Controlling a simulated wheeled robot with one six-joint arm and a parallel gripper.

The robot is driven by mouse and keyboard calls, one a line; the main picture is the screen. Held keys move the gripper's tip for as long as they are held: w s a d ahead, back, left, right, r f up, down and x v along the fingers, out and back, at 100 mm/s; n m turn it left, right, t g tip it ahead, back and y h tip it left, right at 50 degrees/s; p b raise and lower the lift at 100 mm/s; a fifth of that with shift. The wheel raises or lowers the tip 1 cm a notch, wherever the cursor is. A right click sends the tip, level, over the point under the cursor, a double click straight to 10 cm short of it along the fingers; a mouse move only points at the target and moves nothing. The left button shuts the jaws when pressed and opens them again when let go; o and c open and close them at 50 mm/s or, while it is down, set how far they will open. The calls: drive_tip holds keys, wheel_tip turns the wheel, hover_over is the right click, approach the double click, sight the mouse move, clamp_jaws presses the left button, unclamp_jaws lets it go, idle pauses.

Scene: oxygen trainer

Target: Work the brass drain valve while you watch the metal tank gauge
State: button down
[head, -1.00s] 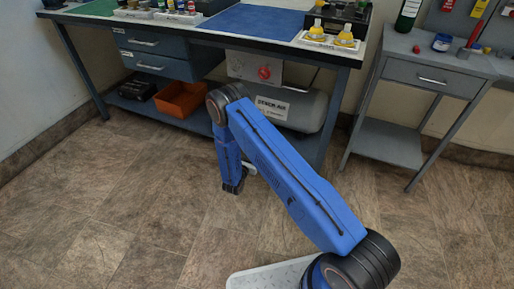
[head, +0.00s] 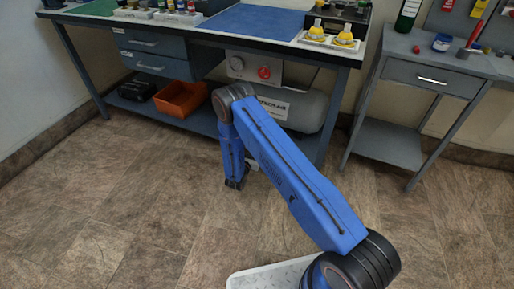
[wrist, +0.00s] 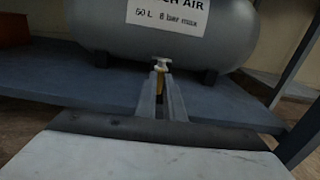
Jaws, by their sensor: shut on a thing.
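The grey metal tank (head: 312,108) lies on the bench's lower shelf, and its white label shows in the wrist view (wrist: 165,14). Below the tank, the small brass drain valve (wrist: 160,80) with a pale top sits between my fingertips. My gripper (wrist: 160,88) is shut on it. In the head view my gripper (head: 235,183) is low in front of the shelf, and the valve cannot be made out there. A round gauge (head: 237,65) shows on the panel above the tank, left of a red knob (head: 264,73). Its reading is too small to tell.
An orange bin (head: 181,100) and a dark box (head: 137,89) stand on the shelf, left of my arm. A grey side table (head: 428,80) stands to the right. The tiled floor in front is clear. The bench leg (wrist: 300,140) is at the right in the wrist view.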

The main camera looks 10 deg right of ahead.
drive_tip(key=shift+n, duration=1.4)
drive_tip(key=c, duration=1.9)
unclamp_jaws()
drive_tip(key=shift+a, duration=0.1)
drive_tip(key=shift+o, duration=0.2)
drive_tip(key=v, duration=1.7)
drive_tip(key=shift+s, duration=0.15)
drive_tip(key=shift+a, duration=0.1)
